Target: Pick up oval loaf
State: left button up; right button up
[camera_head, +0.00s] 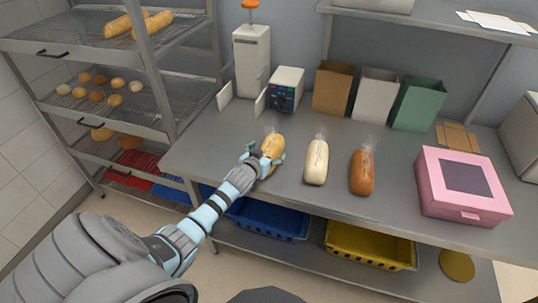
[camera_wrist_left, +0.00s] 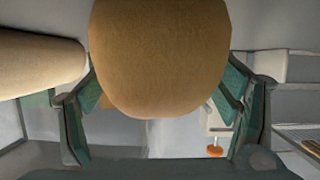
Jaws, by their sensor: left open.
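A tan oval loaf (camera_head: 272,146) in a clear tied bag lies on the grey steel table, leftmost of three bagged loaves. My left gripper (camera_head: 265,158) is open at its near end, with a finger on each side. In the left wrist view the loaf (camera_wrist_left: 160,50) fills the upper middle between the open fingers (camera_wrist_left: 160,92); I cannot tell whether they touch it. To its right in the head view lie a pale loaf (camera_head: 316,163) and a brown loaf (camera_head: 362,173). The pale one seems to show at left in the wrist view (camera_wrist_left: 40,65). My right gripper is not in view.
A pink box (camera_head: 462,202) stands at the right of the table. Brown, white and green paper bags (camera_head: 418,103) and a white device with dials (camera_head: 286,89) stand behind the loaves. A wire bread rack (camera_head: 115,120) is at left. The table front between brown loaf and box is clear.

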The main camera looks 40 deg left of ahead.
pick_arm(q)
jog(key=shift+w+a+f, duration=0.15)
jog(key=shift+w+f, duration=0.15)
jog(key=shift+w, duration=0.15)
jog(key=shift+c, duration=0.2)
jog(key=c, duration=1.4)
